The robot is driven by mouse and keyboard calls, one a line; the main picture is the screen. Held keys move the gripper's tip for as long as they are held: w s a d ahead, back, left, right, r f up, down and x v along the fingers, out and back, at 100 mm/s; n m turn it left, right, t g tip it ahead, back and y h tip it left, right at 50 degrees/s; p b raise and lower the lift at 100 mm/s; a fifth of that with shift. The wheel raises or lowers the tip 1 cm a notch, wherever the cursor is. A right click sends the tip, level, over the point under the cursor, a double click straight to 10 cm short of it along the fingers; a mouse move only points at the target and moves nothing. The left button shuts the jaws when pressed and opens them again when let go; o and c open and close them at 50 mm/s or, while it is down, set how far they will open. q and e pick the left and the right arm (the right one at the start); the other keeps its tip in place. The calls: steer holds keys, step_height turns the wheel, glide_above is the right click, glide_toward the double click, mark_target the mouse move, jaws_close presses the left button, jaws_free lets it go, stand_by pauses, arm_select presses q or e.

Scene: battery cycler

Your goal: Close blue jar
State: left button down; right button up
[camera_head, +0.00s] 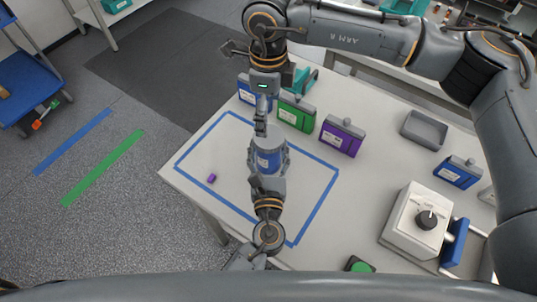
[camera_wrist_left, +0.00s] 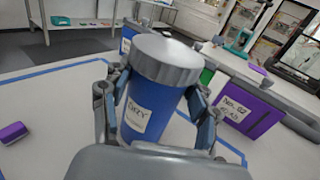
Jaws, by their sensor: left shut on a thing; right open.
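The blue jar (camera_wrist_left: 152,110), with a white label, stands between the fingers of my left gripper (camera_wrist_left: 155,105) in the left wrist view. A grey ribbed lid (camera_wrist_left: 166,62) sits on top of it; I cannot tell how tightly. In the head view the blue jar (camera_head: 268,161) is near the middle of the blue taped rectangle, partly hidden by my grippers. My left gripper (camera_head: 268,172) is shut on its body. My right gripper (camera_head: 261,118) is open in the head view, on the far side of the jar; its gap to the lid is unclear.
Blue (camera_head: 254,93), green (camera_head: 296,112) and purple (camera_head: 342,135) containers stand in a row behind the jar. A small purple block (camera_head: 211,178) lies left of it. A white device with a black knob (camera_head: 426,220) and a grey tray (camera_head: 424,130) are on the right.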

steer(key=n, duration=0.6)
steer(key=shift+n, duration=0.4)
steer(key=n, duration=0.3)
steer(key=shift+n, duration=0.3)
steer(key=n, duration=0.3)
steer(key=shift+n, duration=0.3)
steer(key=shift+f, duration=4)
